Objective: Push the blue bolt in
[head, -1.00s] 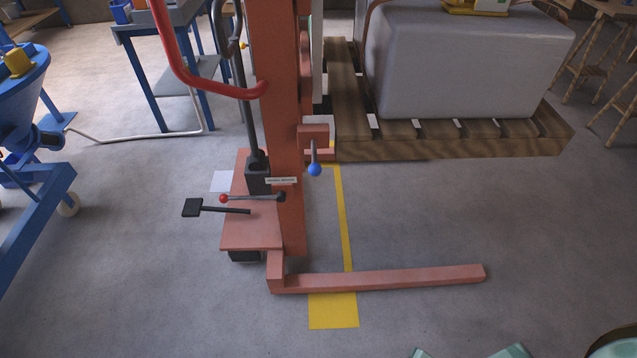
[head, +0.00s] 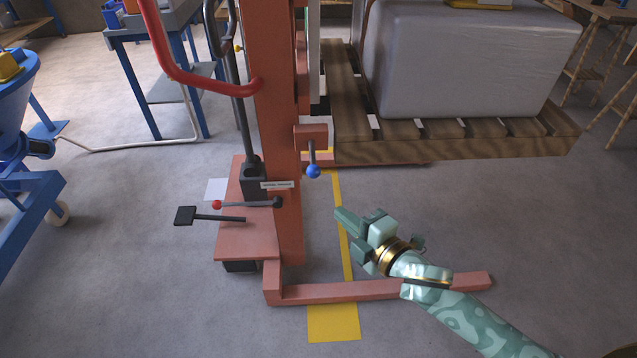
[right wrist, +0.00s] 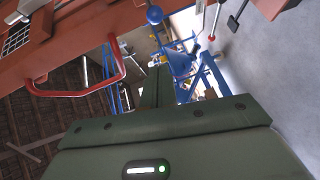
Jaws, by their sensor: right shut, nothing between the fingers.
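The blue bolt (head: 313,171) is a blue ball on a short dark stem, hanging from a bracket on the right side of the red lifter's mast (head: 277,130). In the right wrist view the blue ball (right wrist: 155,14) shows at the top, beyond the fingers. My right gripper (head: 342,216) is shut and empty, below and to the right of the ball and apart from it. The shut fingers (right wrist: 157,88) also show in the right wrist view. My left gripper is not in view.
A red-knobbed lever (head: 217,204) and a black pedal (head: 185,215) stick out left of the mast. A fork leg (head: 380,291) runs along the floor under my right arm. A wooden pallet (head: 450,150) with a grey wrapped load (head: 470,65) stands behind, right.

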